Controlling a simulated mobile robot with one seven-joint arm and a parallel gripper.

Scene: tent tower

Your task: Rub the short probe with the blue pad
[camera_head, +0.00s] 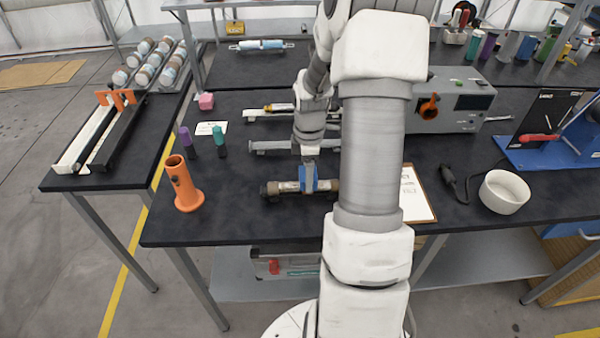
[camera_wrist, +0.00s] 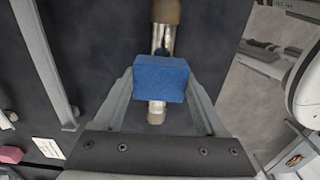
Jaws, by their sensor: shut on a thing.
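My gripper (camera_head: 307,180) is shut on the blue pad (camera_wrist: 160,79), a small block held between the two fingers. The blue pad shows in the head view (camera_head: 306,177) over the middle of the short probe (camera_head: 284,188), a metal tube with brownish and dark ends lying on the black table. In the wrist view the short probe (camera_wrist: 163,40) runs up the picture beneath the pad, with its lower end (camera_wrist: 157,112) showing between my fingers. The pad hides the probe's middle. I cannot tell for sure whether the pad touches it.
An orange holder (camera_head: 184,184) stands upright at the table's left front. Purple (camera_head: 188,142) and teal (camera_head: 219,142) bottles stand behind it. A grey bar (camera_head: 270,147) lies behind the probe. A clipboard (camera_head: 416,195), a white bowl (camera_head: 504,191) and a grey machine (camera_head: 465,100) are to the right.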

